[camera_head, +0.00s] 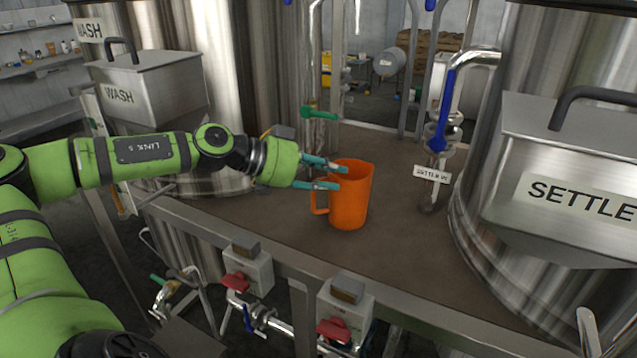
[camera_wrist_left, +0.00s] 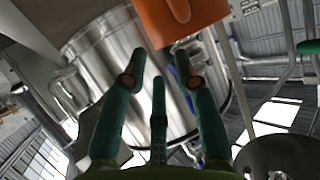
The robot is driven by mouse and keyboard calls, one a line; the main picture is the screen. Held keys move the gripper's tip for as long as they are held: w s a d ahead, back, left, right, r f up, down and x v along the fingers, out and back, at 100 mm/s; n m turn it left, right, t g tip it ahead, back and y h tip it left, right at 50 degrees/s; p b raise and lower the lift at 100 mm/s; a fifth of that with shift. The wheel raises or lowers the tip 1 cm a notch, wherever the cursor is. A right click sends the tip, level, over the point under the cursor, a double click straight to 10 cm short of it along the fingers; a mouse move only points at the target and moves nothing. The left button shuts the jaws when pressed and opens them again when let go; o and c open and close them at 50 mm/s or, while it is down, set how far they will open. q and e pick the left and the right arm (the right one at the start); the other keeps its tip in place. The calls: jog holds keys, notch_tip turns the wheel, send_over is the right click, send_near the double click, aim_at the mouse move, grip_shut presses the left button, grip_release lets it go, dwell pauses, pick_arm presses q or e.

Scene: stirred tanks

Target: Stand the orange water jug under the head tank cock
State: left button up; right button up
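The orange water jug (camera_head: 350,200) stands upright on the brown deck (camera_head: 290,240) between the steel tanks, its handle facing left. It also shows at the top of the left wrist view (camera_wrist_left: 188,18), beyond the fingertips. My left gripper (camera_head: 328,177) is at the jug's upper left side, above the handle. Its teal fingers are spread, with nothing held between them in the left wrist view (camera_wrist_left: 160,82). Whether a fingertip touches the jug I cannot tell. No cock is labelled as the head tank's; a green-handled cock (camera_head: 318,113) shows behind the jug. My right gripper is out of view.
A blue-handled valve (camera_head: 440,125) with a label (camera_head: 432,174) hangs right of the jug, by the SETTLE tank (camera_head: 540,60). The WASH box (camera_head: 148,88) is at left. Red-handled switch boxes (camera_head: 246,272) line the deck's front edge. The deck right of the jug is clear.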

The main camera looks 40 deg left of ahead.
pick_arm(q)
jog(key=shift+b+v, duration=0.35)
jog(key=shift+v, duration=0.75)
